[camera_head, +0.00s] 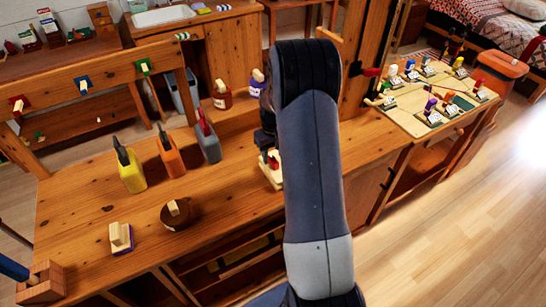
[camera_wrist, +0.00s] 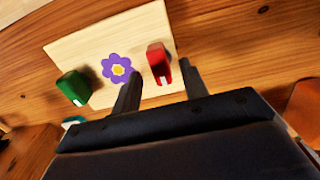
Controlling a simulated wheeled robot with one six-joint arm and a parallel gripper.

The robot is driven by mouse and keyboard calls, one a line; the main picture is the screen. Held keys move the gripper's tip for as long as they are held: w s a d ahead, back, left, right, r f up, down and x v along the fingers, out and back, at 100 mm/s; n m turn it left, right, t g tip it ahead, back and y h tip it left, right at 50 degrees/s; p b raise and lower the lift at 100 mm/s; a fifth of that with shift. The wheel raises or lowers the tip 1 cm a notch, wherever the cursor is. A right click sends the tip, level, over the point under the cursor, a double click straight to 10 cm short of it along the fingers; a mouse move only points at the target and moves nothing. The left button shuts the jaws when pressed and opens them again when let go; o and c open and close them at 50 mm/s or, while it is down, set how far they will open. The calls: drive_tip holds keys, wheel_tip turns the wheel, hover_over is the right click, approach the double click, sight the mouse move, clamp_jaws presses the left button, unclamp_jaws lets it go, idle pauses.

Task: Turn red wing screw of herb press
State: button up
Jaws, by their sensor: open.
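The herb press, a pale wooden board (camera_wrist: 88,50) with a purple flower on it, lies on the wooden bench in the wrist view. The red wing screw (camera_wrist: 158,62) stands at its right side, and a green wing screw (camera_wrist: 73,87) stands at its left side. My gripper (camera_wrist: 160,82) is open, and its two fingers point toward the red screw, which shows just beyond and between the fingertips. I cannot tell whether they touch. In the head view the herb press (camera_head: 268,172) is mostly hidden behind my arm.
On the bench stand a yellow bottle (camera_head: 131,172), an orange bottle (camera_head: 171,158) and a grey bottle (camera_head: 208,142). A round brown block (camera_head: 177,215) and a cream-and-purple block (camera_head: 121,240) sit nearer the front edge. Bare bench lies between them. Small coloured fixtures crowd the right-hand panel (camera_head: 410,120).

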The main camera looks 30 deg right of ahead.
drive_tip(key=shift+f, duration=1.25)
drive_tip(key=shift+c, duration=0.3)
clamp_jaws()
